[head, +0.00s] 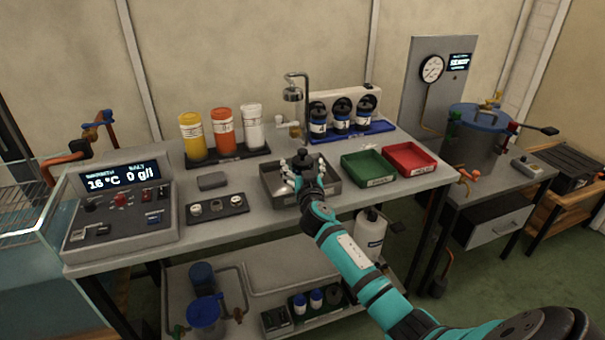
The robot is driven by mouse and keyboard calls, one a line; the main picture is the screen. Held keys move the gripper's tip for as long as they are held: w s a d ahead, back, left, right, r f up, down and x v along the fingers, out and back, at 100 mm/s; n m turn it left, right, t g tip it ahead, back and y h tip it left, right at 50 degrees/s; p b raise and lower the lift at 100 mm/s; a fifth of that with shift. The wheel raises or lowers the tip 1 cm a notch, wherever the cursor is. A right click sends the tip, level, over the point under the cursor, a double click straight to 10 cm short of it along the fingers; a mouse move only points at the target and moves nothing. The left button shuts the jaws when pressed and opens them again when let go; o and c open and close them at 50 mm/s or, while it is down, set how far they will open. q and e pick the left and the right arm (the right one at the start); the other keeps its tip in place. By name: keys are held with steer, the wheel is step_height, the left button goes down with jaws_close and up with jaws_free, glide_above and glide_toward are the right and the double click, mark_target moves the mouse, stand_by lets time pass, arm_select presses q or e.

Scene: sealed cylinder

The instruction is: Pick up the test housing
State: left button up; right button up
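My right gripper (304,179) reaches over the grey metal tray (271,196) in the middle of the bench. Its pale fingers are on either side of a small dark object with a knob-like top (303,160), which may be the test housing. The fingers and wrist hide most of this object. I cannot tell whether the fingers touch it or whether it rests on the tray. My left gripper is not in view.
A tap (292,95) stands behind the metal tray. Dark labelled canisters (341,122) stand on a blue base at the back. A green tray (368,168) and a red tray (410,160) lie to the right. Yellow, orange and white bottles (223,132) stand back left.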

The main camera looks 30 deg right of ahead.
steer(key=c, duration=1.6)
steer(key=shift+r, duration=0.15)
steer(key=shift+c, duration=0.2)
